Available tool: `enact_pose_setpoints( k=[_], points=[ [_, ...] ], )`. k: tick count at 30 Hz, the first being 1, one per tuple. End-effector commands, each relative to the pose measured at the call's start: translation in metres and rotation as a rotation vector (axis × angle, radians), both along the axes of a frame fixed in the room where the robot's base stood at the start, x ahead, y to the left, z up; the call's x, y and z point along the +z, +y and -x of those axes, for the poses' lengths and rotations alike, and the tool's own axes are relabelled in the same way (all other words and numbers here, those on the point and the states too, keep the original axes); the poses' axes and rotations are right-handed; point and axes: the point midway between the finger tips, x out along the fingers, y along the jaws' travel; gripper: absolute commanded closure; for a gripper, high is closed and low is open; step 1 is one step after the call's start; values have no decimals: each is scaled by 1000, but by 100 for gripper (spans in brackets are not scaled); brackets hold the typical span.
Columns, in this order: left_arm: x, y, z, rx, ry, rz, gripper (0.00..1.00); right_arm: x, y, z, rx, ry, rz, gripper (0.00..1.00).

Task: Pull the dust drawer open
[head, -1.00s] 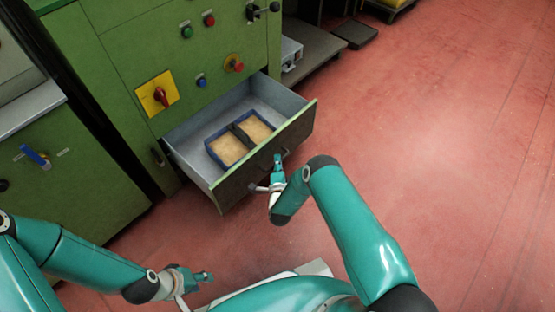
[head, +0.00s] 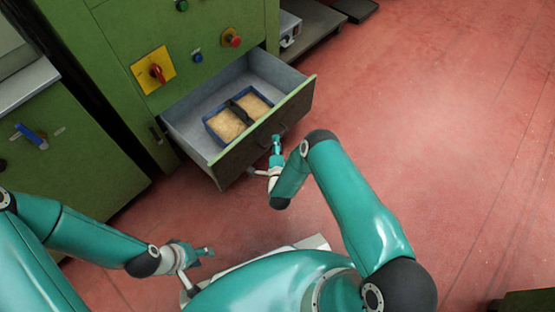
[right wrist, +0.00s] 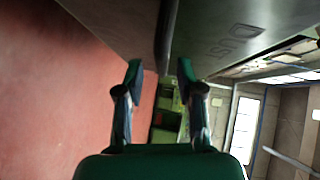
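The dust drawer (head: 180,129) stands pulled out of the green machine. It holds a blue two-part tray (head: 210,126) of tan, grainy material. Its front (head: 240,163) has a handle (head: 284,131). My right gripper (head: 277,144) is at the handle. In the right wrist view, the fingers of my right gripper (right wrist: 159,72) are apart. The dark handle bar (right wrist: 164,40) lies between their tips, with gaps showing on both sides. Part of a label reading "DUS" shows on the drawer front (right wrist: 232,42). My left gripper (head: 203,252) is low at left, away from the drawer; its finger opening is unclear.
The green machine (head: 110,50) has a red rotary switch on a yellow plate (head: 153,69) and a red button (head: 232,40) above the drawer. A green cabinet (head: 75,150) stands at left. The red floor (head: 440,130) is clear to the right.

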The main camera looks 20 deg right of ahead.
Motion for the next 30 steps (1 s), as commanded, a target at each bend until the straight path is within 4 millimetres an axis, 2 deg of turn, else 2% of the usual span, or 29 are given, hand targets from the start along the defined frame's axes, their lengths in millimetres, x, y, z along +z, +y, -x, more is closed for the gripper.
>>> enact_pose_setpoints(
  k=[6, 12, 18, 30],
  points=[
    [0, 0, 0, 0, 0, 0, 60, 5, 18, 43, 5, 6, -1, 63],
    [0, 0, 0, 0, 0, 0, 60, 9, 29, 73, 3, 6, -1, 63],
    [0, 0, 0, 0, 0, 0, 60, 12, 34, 85, 3, 3, -1, 63],
    [-1, 0, 0, 0, 0, 0, 60, 12, 34, 86, 2, 3, 0, 63]
  ],
)
